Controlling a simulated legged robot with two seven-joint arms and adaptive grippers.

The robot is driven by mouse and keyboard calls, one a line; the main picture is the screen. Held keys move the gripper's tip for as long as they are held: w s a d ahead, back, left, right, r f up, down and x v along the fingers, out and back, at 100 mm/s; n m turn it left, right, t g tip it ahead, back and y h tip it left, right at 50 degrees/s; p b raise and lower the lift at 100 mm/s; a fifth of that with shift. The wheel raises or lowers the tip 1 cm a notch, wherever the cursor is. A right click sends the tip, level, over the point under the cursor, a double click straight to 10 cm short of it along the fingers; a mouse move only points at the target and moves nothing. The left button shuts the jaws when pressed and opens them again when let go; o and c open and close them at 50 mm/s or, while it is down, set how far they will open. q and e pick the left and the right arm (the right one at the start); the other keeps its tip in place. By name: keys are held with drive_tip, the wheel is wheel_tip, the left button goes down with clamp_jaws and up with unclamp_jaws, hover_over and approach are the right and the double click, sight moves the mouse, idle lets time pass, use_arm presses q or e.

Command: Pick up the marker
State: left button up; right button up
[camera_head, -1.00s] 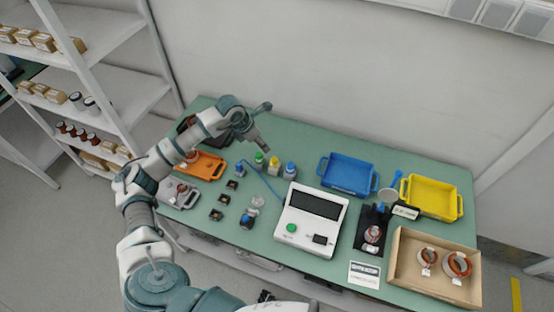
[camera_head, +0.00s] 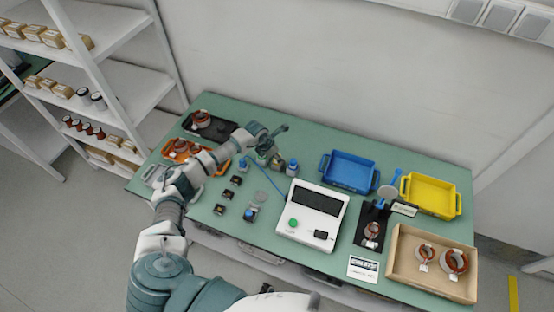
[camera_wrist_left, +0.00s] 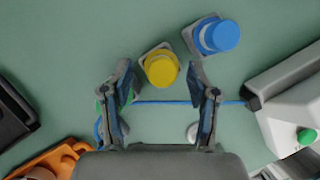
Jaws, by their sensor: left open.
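No pen-shaped marker can be picked out; small grey-bodied bottles with coloured caps stand near my left gripper (camera_head: 266,157). In the left wrist view, my left gripper (camera_wrist_left: 160,78) is open and empty, fingers pointing at a yellow-capped bottle (camera_wrist_left: 160,68). That bottle sits at the fingertips, slightly beyond them, not gripped. A blue-capped bottle (camera_wrist_left: 217,36) stands just past the right finger; it also shows in the head view (camera_head: 292,167). Something green is mostly hidden behind the left finger. My right gripper is not in view.
A white tester (camera_head: 311,214) with a blue cable is right of the bottles. An orange tray (camera_head: 207,165) and black tray (camera_head: 214,128) lie left. Blue (camera_head: 348,171) and yellow (camera_head: 431,196) bins and a cardboard box (camera_head: 402,269) are right.

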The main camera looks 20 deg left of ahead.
use_arm(q)
drive_tip(key=shift+x, duration=0.8)
drive_tip(key=shift+d+r, duration=0.1)
clamp_jaws()
drive_tip(key=shift+r, duration=0.1)
